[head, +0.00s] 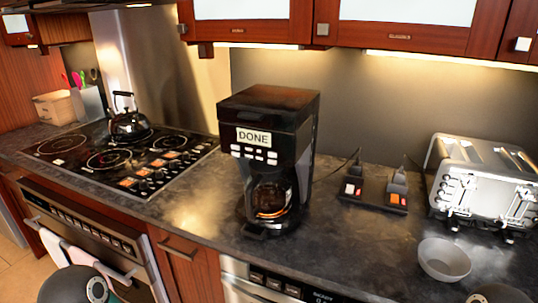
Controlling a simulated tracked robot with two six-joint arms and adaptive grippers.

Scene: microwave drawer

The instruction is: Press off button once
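A black coffee maker (306,150) stands upright on the counter in the middle of the head view. Its front display (254,137) reads "DONE". Below the display are several small pale buttons (255,154); their labels are too small to read, so I cannot tell which one is off. A glass carafe (271,199) with dark contents sits in the machine. Only rounded parts of my arms show at the bottom left and bottom right edges. Neither gripper is in view, and nothing of mine touches the coffee maker.
A black outlet box (373,196) with plugs and lit orange switches sits right of the coffee maker. A silver toaster (485,180) and grey bowl (444,261) are farther right. A cooktop (115,160) with a kettle (129,123) is left. The counter front is clear.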

